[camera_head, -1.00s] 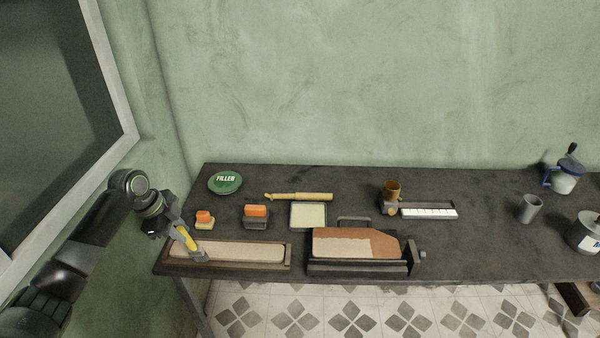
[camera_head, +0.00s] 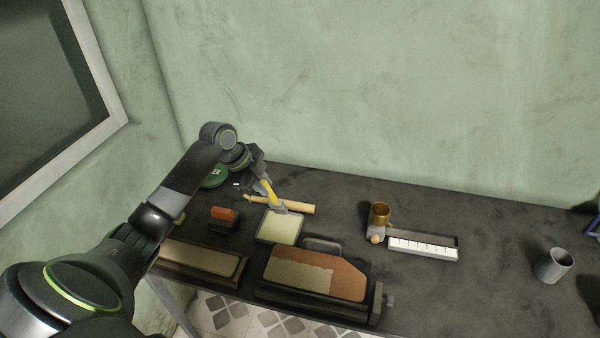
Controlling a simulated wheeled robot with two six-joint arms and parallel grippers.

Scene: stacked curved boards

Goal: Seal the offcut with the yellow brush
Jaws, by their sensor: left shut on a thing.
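My left gripper (camera_head: 262,181) is shut on the yellow brush (camera_head: 270,194). The brush points down, its grey tip at the back edge of the square tray (camera_head: 264,238), which has a pale cream filling. I cannot tell whether the tip touches the tray. The long pale piece (camera_head: 205,260), which looks like the offcut, lies in a dark holder at the front left, partly behind my arm. A reddish board (camera_head: 345,280) with a pale patch sits in a dark clamp at the front middle. My right gripper is not in view.
A wooden rolling-pin-like tool (camera_head: 300,207) lies behind the tray. An orange-topped block (camera_head: 222,214) stands left of it. The green filler lid (camera_head: 214,177) is partly hidden by my arm.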

